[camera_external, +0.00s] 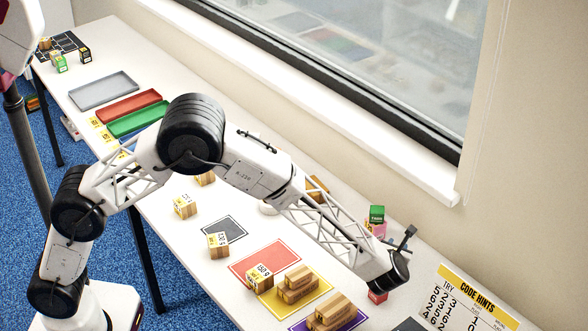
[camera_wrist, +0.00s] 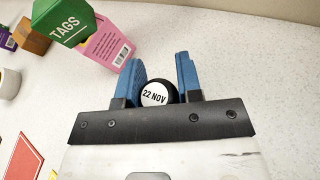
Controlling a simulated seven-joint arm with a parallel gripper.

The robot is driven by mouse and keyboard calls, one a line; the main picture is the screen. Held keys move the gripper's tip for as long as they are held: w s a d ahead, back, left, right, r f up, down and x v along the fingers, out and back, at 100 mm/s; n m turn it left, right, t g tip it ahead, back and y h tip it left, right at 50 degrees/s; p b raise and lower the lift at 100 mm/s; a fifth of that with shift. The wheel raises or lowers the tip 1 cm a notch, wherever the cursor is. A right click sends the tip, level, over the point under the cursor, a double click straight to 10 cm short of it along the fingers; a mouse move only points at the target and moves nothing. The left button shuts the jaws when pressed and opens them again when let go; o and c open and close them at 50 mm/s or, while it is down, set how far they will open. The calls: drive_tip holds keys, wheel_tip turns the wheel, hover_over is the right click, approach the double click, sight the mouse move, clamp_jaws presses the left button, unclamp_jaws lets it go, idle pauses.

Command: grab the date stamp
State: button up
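The date stamp (camera_wrist: 155,93) shows in the wrist view as a round black piece with a white face reading "22 NOV". It sits between the two blue fingers of my gripper (camera_wrist: 160,75), and the dark gripper plate hides its lower part. The fingers stand close on both sides of it. I cannot tell whether they press on it or leave a small gap.
A red item (camera_external: 377,296) shows below my wrist. Wooden blocks (camera_external: 298,283) stand on coloured mats nearby. The table right of the fingers is clear.

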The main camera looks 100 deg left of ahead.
drive_tip(key=c, duration=0.4)
drive_tip(key=shift+r, duration=0.15)
drive_tip(key=shift+r, duration=1.4)
drive_tip(key=shift+s+d+r, duration=0.1)
drive_tip(key=shift+s+r, duration=0.1)
drive_tip(key=shift+r, duration=0.1)
drive_tip(key=s+d, duration=0.1)
drive_tip(key=s, duration=0.4)
drive_tip(key=s+d+r, duration=0.1)
drive_tip(key=s+d, duration=0.1)
drive_tip(key=s, duration=0.3)
drive_tip(key=s+d, duration=0.1)
drive_tip(key=s, duration=0.4)
drive_tip(key=shift+d+r, duration=0.15)
drive_tip(key=shift+d, duration=0.1)
